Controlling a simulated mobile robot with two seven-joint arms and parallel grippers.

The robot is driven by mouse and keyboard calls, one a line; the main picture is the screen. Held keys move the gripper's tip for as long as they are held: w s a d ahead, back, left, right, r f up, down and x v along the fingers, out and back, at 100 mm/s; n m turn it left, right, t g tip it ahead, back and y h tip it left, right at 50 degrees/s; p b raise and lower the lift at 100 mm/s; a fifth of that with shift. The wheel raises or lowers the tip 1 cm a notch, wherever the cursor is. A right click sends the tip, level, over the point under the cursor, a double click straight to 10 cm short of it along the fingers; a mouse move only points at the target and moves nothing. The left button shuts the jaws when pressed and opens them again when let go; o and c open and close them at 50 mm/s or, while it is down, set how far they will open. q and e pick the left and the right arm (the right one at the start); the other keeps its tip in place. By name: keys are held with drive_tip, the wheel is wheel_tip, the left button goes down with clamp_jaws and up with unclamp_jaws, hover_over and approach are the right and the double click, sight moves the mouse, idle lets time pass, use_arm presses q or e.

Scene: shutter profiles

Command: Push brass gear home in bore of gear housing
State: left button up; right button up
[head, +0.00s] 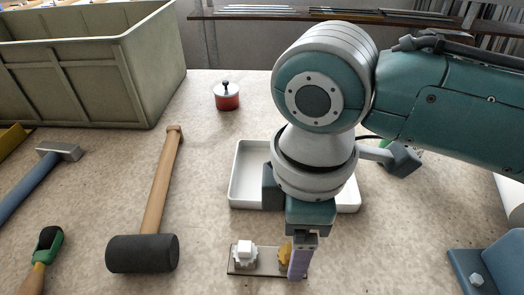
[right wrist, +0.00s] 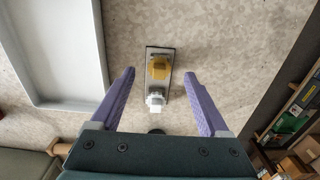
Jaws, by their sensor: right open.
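The gear housing (head: 268,272) is a small dark plate on the table, low in the head view; it also shows in the right wrist view (right wrist: 151,53). The brass gear (head: 284,253) stands at its right end, partly hidden behind a purple finger; in the right wrist view the brass gear (right wrist: 159,68) sits on the plate. I cannot tell how deep it sits in its bore. A white part (head: 245,253) stands at the other end. My right gripper (right wrist: 160,73) is open, its fingers on either side of the gear with gaps. My left gripper is not in view.
A white tray (head: 240,186) lies behind the housing, partly under my right arm. A black mallet (head: 142,253) and a blue-handled hammer (head: 28,178) lie left. A red pot (head: 227,97) and a grey-green crate (head: 95,75) stand behind. A blue bracket (head: 485,270) is at right.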

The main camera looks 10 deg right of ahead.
wheel_tip(320, 180, down, 3)
drive_tip(key=shift+a+f, duration=0.1)
drive_tip(key=shift+f, duration=0.1)
drive_tip(key=shift+c, duration=0.2)
drive_tip(key=shift+w, duration=0.1)
clamp_jaws()
